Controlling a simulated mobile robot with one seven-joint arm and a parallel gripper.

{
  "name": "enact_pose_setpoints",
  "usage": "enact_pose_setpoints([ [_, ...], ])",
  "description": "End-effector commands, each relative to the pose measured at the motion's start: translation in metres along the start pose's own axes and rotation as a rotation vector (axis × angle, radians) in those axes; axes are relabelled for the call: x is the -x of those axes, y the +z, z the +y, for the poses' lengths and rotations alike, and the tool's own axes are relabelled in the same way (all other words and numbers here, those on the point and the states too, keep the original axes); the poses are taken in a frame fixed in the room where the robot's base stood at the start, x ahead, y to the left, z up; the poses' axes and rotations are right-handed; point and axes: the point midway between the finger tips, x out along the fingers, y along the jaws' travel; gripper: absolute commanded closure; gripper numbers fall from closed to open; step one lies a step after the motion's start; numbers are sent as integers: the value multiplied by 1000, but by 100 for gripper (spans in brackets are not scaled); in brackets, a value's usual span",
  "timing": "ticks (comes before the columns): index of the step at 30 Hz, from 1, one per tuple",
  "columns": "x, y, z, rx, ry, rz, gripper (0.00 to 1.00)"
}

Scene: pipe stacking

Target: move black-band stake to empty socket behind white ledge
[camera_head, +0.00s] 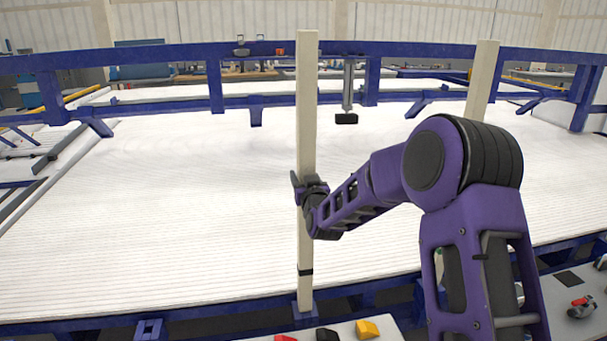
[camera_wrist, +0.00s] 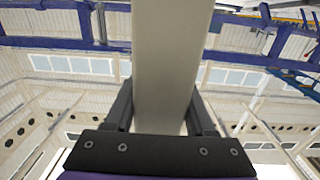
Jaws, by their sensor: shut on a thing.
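The black-band stake (camera_head: 306,120) is a tall beige square post, upright, with a thin black band near its lower end. My gripper (camera_head: 311,190) is shut on it around mid-height, from the right. In the wrist view the stake (camera_wrist: 172,65) runs between the two dark fingers (camera_wrist: 163,110). Its foot meets a blue socket (camera_head: 305,312) on the near blue rail; I cannot tell how deep it sits. An empty blue socket (camera_head: 150,328) shows at the bottom left. The broad white slatted ledge (camera_head: 160,200) lies behind the stake.
A second beige stake (camera_head: 484,80) stands at the right, its lower part hidden by my arm. A blue rail (camera_head: 150,56) crosses the back. Red, black and yellow blocks (camera_head: 367,329) sit on a pale surface in front. The white slatted surface is mostly clear.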

Motion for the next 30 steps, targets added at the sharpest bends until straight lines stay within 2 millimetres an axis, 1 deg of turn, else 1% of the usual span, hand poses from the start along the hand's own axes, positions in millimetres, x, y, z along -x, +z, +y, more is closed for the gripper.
enact_pose_setpoints([
  [1,0,-4,0,1,0,8,100],
  [8,0,-4,0,1,0,8,100],
  [9,0,-4,0,1,0,8,43],
  [11,0,-4,0,1,0,7,33],
  [12,0,-3,0,0,0,7,25],
  [15,0,-2,0,0,0,5,10],
  [25,2,2,0,0,0,-4,10],
  [28,10,1,0,1,0,-3,10],
  [30,19,0,0,2,0,-2,10],
])
